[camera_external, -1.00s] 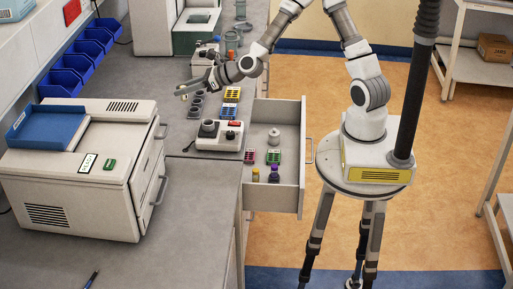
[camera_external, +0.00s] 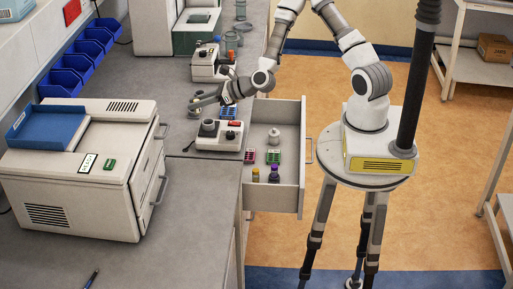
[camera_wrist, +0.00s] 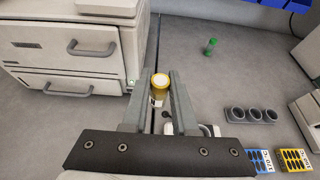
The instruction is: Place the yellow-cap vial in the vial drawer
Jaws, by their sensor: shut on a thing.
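My gripper (camera_wrist: 160,95) is shut on the yellow-cap vial (camera_wrist: 160,82), with the yellow cap showing between the two fingers in the wrist view. In the external view my gripper (camera_external: 196,104) is over the bench, just behind and left of the white device with a dark knob; the held vial is too small to make out clearly there. The open vial drawer (camera_external: 272,203) extends from the bench at the right of the gripper. Inside it are another yellow-topped vial (camera_external: 255,175), a purple-capped vial (camera_external: 273,173), a white bottle (camera_external: 274,137) and small pink and green racks.
A large white cabinet (camera_external: 85,165) with a blue tray stands at the left. A green vial (camera_wrist: 210,46), a three-hole holder (camera_wrist: 248,115) and blue and yellow racks are on the bench.

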